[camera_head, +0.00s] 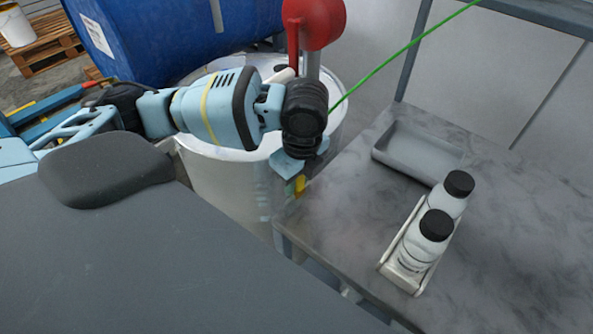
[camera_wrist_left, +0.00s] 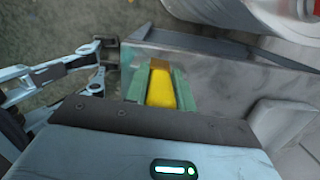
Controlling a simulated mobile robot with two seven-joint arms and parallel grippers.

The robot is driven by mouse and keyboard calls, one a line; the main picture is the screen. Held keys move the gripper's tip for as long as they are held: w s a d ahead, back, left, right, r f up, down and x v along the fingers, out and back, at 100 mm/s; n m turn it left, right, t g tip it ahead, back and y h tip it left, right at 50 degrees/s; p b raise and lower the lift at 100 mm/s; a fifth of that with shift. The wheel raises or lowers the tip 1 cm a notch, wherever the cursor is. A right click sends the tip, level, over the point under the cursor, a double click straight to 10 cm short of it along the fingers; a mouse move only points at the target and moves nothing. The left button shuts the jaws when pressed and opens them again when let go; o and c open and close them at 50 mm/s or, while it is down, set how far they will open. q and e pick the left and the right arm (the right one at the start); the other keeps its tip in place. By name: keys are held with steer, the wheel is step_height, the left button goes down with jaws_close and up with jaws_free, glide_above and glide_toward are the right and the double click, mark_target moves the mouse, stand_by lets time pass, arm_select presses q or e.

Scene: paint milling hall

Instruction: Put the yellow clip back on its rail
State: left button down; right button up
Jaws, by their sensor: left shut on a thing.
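The yellow clip (camera_wrist_left: 161,88) is between the two green fingertips of my left gripper (camera_wrist_left: 160,86) in the left wrist view, with a brown piece at its far end. In the head view my left gripper (camera_head: 293,176) points down beside the left edge of the grey table, in front of the white drum. Only a small part of the yellow clip (camera_head: 300,184) shows there, below the fingers. The gripper is shut on the clip. I cannot make out the rail for certain in either view. My right gripper is not in view.
The grey table (camera_head: 330,225) holds a shallow grey tray (camera_head: 420,150) and a white holder (camera_head: 402,280) with two black-capped bottles. The white drum (camera_head: 225,185), a blue barrel (camera_head: 165,35) and a red fitting (camera_head: 316,22) stand behind. A green line (camera_head: 400,55) runs to the upper right.

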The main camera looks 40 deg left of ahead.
arm_select(q)
steer(key=shift+f, duration=0.2)
steer(key=c, duration=1.1)
jaws_free()
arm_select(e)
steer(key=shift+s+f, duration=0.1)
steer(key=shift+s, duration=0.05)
arm_select(q)
steer(key=r, duration=0.4)
steer(key=r+p, duration=0.1)
steer(key=r, duration=0.1)
steer(key=shift+d+r, duration=0.35)
steer(key=shift+d, duration=0.05)
steer(key=shift+r, duration=0.55)
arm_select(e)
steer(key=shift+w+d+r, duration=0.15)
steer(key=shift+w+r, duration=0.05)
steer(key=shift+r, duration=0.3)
